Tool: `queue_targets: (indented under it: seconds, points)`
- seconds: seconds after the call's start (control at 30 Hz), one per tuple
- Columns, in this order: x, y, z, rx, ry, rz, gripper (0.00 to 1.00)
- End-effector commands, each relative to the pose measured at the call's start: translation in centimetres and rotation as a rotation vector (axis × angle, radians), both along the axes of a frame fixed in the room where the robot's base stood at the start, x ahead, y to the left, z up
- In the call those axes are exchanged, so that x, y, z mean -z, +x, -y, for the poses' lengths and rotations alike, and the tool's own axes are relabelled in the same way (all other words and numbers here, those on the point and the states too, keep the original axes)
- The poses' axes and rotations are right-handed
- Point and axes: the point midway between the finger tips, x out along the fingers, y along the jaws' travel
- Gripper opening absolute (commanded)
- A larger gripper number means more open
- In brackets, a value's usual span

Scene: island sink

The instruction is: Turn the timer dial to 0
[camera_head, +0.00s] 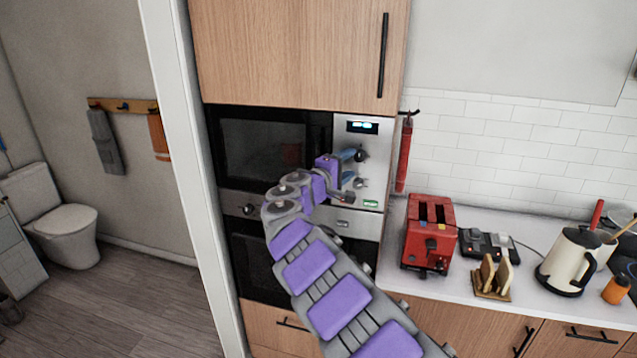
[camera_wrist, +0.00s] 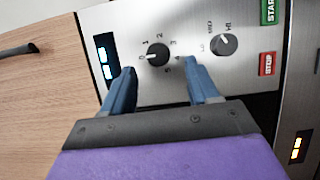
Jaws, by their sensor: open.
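The timer dial (camera_wrist: 157,55) is a small round black knob on the steel microwave panel (camera_wrist: 185,25). Numbers ring it, with 0 on its left side in the wrist view. My gripper (camera_wrist: 159,68) is open, with one blue finger on each side just below the dial in that view. The fingers appear apart from the knob. In the head view my gripper (camera_head: 352,158) is at the panel and partly covers the dial area.
A LO/MED/HI dial (camera_wrist: 224,44), green start button (camera_wrist: 268,10) and red stop button (camera_wrist: 267,64) lie close by. A lit display (camera_wrist: 105,57) is on the other side. A red toaster (camera_head: 430,235) and cream kettle (camera_head: 570,260) stand on the counter at right.

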Motion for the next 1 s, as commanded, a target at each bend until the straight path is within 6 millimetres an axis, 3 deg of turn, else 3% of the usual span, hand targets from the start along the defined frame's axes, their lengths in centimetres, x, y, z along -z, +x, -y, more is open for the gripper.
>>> queue_targets:
  seconds: [0.6, 1.0]
  points:
    - [0.1, -8.3, -7.1, 0.0, -0.003, 0.0, 0.6]
    - [0.2, -9.9, -8.5, 0.001, 0.001, -0.001, 0.6]
